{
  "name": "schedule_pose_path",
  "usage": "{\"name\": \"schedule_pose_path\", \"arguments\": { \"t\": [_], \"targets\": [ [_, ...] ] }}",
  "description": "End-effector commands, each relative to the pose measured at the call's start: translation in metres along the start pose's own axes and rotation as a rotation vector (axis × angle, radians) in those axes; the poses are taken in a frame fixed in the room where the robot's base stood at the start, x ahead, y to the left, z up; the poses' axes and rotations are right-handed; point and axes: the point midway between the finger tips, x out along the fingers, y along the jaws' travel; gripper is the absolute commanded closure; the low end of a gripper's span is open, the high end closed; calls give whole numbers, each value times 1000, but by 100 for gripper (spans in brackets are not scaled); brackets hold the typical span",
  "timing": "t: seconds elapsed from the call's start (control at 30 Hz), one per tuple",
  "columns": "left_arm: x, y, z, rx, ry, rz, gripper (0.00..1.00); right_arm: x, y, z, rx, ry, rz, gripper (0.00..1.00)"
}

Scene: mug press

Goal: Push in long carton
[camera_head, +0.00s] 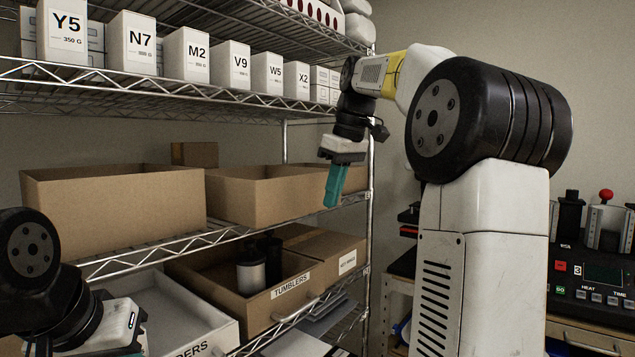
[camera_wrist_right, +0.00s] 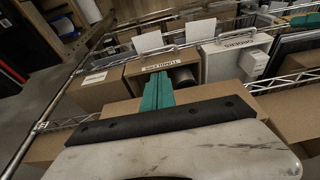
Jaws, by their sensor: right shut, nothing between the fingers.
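A long open brown carton labelled TUMBLERS (camera_head: 222,292) sits on the lower rack shelf, with dark and grey cylinders inside and a handle on its front. It also shows in the right wrist view (camera_wrist_right: 132,70). I cannot tell for sure that it is the task's long carton. Two other open brown cartons, a left one (camera_head: 115,212) and a right one (camera_head: 258,200), stand on the shelf above. My right gripper (camera_head: 332,196) points down in front of the right one, its teal fingers shut and empty. My left gripper (camera_head: 122,345) is at the bottom left, its fingertips mostly cut off.
A white drawer-like box (camera_head: 190,310) stands left of the TUMBLERS carton, and a closed brown carton (camera_head: 330,250) stands to its right. White boxes (camera_head: 185,54) line the top shelf. The rack's metal post (camera_head: 370,150) is close to my right gripper. A control panel (camera_head: 590,270) is at right.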

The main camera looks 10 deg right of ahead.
Motion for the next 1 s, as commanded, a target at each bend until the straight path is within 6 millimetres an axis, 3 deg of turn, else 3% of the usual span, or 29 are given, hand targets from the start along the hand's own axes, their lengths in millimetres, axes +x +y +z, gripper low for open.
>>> {"name": "schedule_pose_path", "arguments": {
  "t": [0.23,0.3,0.5,1.0],
  "targets": [
    [0,0,0,0,0,0,100,52,-1,0,0,-1,-1,100],
    [0,0,0,0,0,0,100,53,0,-16,-2,1,0,100],
    [0,0,0,0,0,0,100,58,0,-35,0,2,1,100],
    [0,0,0,0,0,0,100,62,0,-47,-2,1,1,100]
  ]
}}
